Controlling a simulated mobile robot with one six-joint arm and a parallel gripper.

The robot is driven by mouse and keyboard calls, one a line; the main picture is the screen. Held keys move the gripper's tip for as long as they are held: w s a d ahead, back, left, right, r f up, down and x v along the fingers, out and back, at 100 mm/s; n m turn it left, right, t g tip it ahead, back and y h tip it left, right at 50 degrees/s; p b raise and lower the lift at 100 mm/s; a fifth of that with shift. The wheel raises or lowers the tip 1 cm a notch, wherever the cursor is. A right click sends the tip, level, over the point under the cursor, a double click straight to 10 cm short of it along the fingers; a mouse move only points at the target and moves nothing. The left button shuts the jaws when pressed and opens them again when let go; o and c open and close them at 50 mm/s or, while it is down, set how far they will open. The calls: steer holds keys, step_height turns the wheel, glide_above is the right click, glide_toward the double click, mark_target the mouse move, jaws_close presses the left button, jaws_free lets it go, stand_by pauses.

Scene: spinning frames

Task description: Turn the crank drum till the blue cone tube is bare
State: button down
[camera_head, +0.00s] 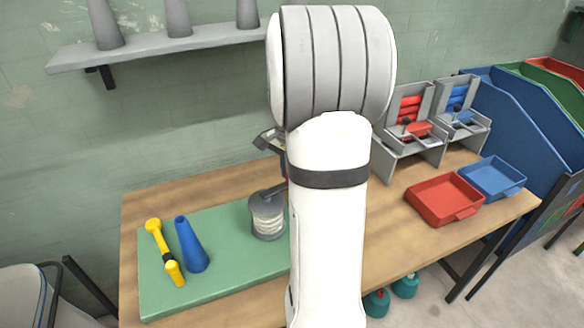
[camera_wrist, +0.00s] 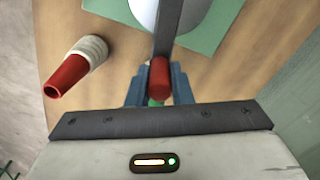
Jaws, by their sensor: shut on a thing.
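The blue cone tube (camera_head: 192,246) is on the green mat (camera_head: 160,289) at the left, next to a yellow post-like piece (camera_head: 160,242). No yarn shows on its visible side. The crank drum (camera_head: 268,217) is at the mat's right, wound with white yarn. Its grey crank arm shows in the wrist view (camera_wrist: 167,32), running to a red handle (camera_wrist: 158,76). My gripper (camera_wrist: 157,88) is shut on this red handle between its blue fingers. In the head view my white arm hides the fingertips and handle.
In the wrist view a red cone with white yarn (camera_wrist: 88,57) lies beside the gripper on the wooden table. A red tray (camera_head: 443,199) and a blue tray (camera_head: 492,177) are at the right. Grey stands (camera_head: 405,148) are behind them. A shelf (camera_head: 150,45) with grey cones is above.

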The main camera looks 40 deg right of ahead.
steer(key=shift+s+m, duration=0.25)
steer(key=shift+m, duration=0.05)
steer(key=c, duration=1.3)
jaws_free()
step_height(320, 180, up, 8)
steer(key=shift+f, duration=0.1)
